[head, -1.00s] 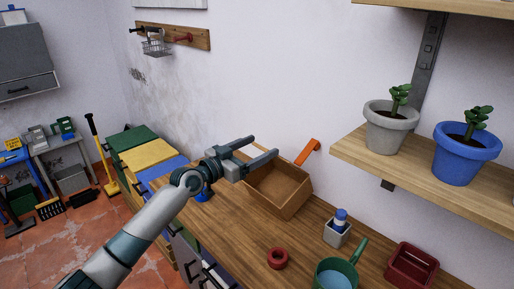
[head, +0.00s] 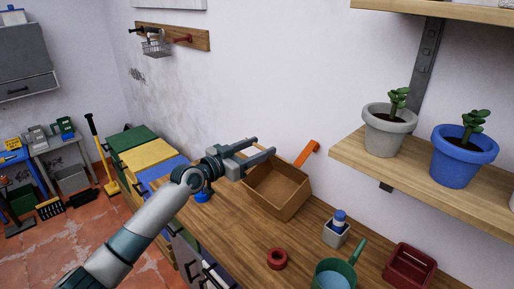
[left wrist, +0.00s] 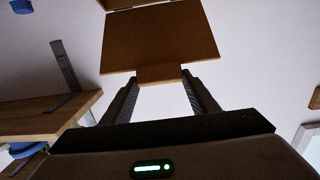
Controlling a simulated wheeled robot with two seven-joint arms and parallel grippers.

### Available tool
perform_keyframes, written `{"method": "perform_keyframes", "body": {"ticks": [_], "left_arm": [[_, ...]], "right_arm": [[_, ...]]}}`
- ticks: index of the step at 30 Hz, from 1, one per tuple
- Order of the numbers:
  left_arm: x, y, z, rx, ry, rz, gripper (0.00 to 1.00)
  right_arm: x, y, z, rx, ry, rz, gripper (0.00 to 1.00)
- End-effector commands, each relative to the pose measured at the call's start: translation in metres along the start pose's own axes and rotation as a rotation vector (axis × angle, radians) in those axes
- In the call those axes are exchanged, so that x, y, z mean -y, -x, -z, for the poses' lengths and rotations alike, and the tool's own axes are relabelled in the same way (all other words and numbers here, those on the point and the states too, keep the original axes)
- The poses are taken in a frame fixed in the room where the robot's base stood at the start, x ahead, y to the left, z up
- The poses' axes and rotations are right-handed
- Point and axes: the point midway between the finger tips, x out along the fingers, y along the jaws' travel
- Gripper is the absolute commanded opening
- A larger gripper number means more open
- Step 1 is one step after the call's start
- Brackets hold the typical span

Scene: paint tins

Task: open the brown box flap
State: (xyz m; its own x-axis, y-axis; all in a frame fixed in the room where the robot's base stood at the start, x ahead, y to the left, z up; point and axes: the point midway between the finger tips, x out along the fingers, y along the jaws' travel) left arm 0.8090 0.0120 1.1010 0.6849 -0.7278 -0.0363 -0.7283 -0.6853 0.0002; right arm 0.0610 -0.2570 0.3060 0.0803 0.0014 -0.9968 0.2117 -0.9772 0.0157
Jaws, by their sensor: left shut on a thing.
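The brown box (head: 292,205) sits on the wooden workbench, and its inside shows from above in the head view. My left gripper (head: 264,147) is above the box's far left side, with its two fingers reaching to the right. In the left wrist view a flat brown flap (left wrist: 160,38) fills the upper middle, and its small tab (left wrist: 160,73) is between the fingertips of my left gripper (left wrist: 158,82). The gripper is shut on this tab. In the head view the flap is hard to make out behind the fingers. My right gripper is not in view.
An orange object (head: 306,153) sticks up behind the box. A red ring (head: 277,258), a pale holder (head: 336,235) with a blue-topped bottle, a green can (head: 337,270) and a red bin (head: 409,268) stand nearer. A shelf (head: 420,180) with two potted plants is at right.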

Motion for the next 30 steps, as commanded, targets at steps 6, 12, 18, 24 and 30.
{"method": "perform_keyframes", "body": {"ticks": [6, 12, 18, 24, 30], "left_arm": [[0.0, -0.005, 0.012, 0.031, -0.001, 0.0, 0.14], [0.001, -0.013, 0.024, 0.091, -0.002, 0.001, 0.14], [0.001, -0.029, 0.039, 0.198, -0.003, 0.001, 0.14], [0.0, -0.053, 0.049, 0.221, 0.001, 0.0, 0.14], [0.0, -0.077, 0.062, 0.354, -0.004, 0.001, 0.14]], "right_arm": [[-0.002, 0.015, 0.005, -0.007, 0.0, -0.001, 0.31], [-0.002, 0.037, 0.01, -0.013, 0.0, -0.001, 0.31], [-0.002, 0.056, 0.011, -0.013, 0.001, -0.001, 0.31], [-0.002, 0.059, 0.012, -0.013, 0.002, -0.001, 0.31], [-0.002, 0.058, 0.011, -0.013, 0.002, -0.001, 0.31]]}}
